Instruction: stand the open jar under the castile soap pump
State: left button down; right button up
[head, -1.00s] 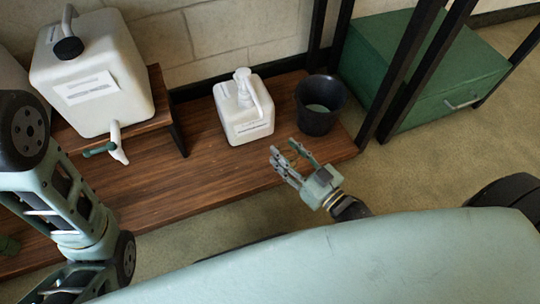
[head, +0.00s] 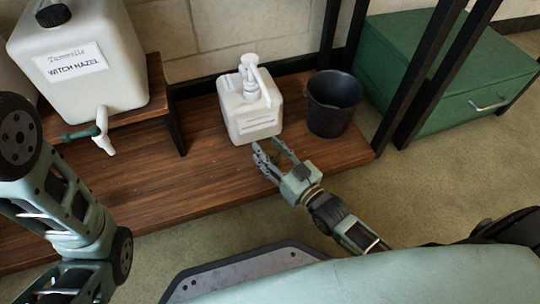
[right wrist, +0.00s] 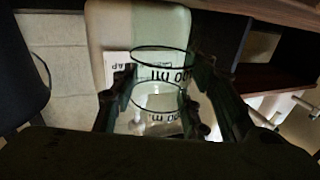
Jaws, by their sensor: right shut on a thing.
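A white square container with a white pump (head: 252,112) stands on the wooden shelf. Its label is too small to read in the head view. My right gripper (head: 268,152) is just in front of it. In the right wrist view, the gripper (right wrist: 160,100) is shut on a clear open jar (right wrist: 158,82) with "ml" marks. The container (right wrist: 115,30) shows behind the jar, its label partly covered. In the head view the jar is hard to make out between the fingers. My left arm shows at the left, but its gripper is outside the frame.
A dark bucket (head: 333,103) stands right of the pump container. A white witch hazel canister (head: 85,65) with a tap (head: 103,135) sits on a raised stand at the left. Black uprights (head: 425,75) and a green cabinet (head: 470,85) are at the right. The shelf's left front (head: 150,190) is clear.

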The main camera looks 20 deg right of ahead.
jog(key=shift+r, duration=0.15)
jog(key=o, duration=1.4)
jog(key=shift+f, duration=0.2)
jog(key=shift+r, duration=0.1)
jog(key=shift+s+d+r+p, duration=0.1)
jog(key=shift+s+p, duration=0.2)
jog(key=shift+p, duration=0.15)
jog(key=shift+p+v, duration=2.85)
jog(key=shift+v, duration=2.85)
